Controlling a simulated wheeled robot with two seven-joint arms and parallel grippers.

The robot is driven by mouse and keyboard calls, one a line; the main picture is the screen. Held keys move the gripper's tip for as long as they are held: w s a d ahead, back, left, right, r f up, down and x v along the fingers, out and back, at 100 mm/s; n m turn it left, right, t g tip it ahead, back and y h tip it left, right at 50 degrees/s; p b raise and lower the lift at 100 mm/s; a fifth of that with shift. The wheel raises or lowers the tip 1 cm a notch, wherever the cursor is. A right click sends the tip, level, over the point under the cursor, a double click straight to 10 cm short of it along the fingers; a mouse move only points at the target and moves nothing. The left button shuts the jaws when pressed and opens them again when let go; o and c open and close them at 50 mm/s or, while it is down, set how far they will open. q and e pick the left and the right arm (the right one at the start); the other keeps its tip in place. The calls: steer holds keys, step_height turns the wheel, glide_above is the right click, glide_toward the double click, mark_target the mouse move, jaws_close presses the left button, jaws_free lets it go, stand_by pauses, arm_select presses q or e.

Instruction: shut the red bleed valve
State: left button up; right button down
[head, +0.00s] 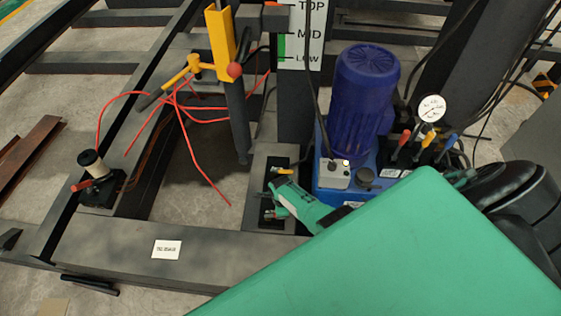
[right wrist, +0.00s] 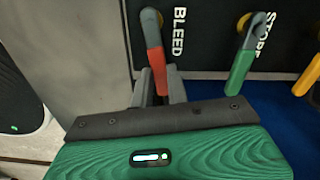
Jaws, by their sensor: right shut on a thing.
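The red bleed valve lever (right wrist: 154,58) is in the right wrist view, below its round pivot and beside the white word BLEED on a dark panel. It hangs down from the pivot, leaning slightly right. My right gripper (right wrist: 160,88) is shut on the lever's lower end, with a dark finger on each side. In the head view my green right gripper (head: 277,197) reaches left to the dark valve box at the foot of the post. The lever is small and mostly hidden there. My left gripper is not in view.
A green lever (right wrist: 242,60) marked STORE and a yellow lever (right wrist: 309,74) are to the right. A blue motor (head: 364,92) on a blue tank stands close beside the gripper. A pressure gauge (head: 431,108), loose red hoses (head: 185,125) and dark frame beams surround it.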

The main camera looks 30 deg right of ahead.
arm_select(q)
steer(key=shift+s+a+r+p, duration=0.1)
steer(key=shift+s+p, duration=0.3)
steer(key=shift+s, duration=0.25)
arm_select(e)
steer(key=shift+s+a+m, duration=0.25)
steer(key=shift+s+m, duration=0.25)
steer(key=shift+m, duration=0.5)
steer(key=c, duration=1.4)
jaws_free()
steer(key=shift+o, duration=0.2)
